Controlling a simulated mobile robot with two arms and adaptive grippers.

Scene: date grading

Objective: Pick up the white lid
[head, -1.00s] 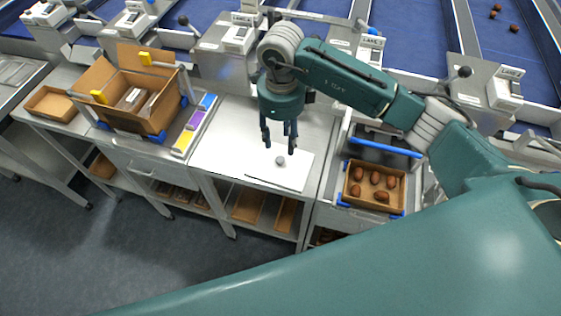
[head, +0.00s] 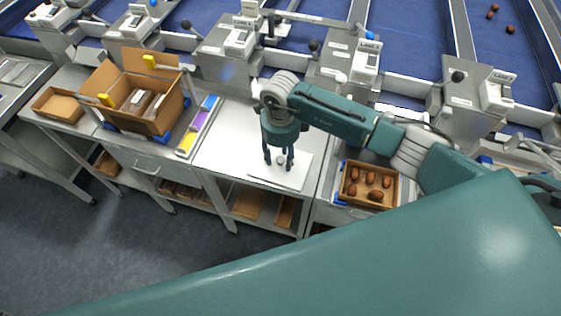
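The white lid (head: 290,179) lies flat on the white worktop, a thin square with a small grey knob (head: 281,161) on top. My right gripper (head: 279,167) points down over the lid, with its two dark fingers on either side of the knob. The fingers are apart and a gap shows around the knob. I cannot tell whether the fingertips touch the lid. The large teal arm part across the front is mine. My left gripper is not in view.
A small cardboard tray (head: 346,194) with several brown dates stands right of the lid. An open cardboard box (head: 124,118) and a strip of coloured cards (head: 197,126) are to the left. The worktop (head: 226,150) left of the lid is clear. Blue conveyor lanes run behind.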

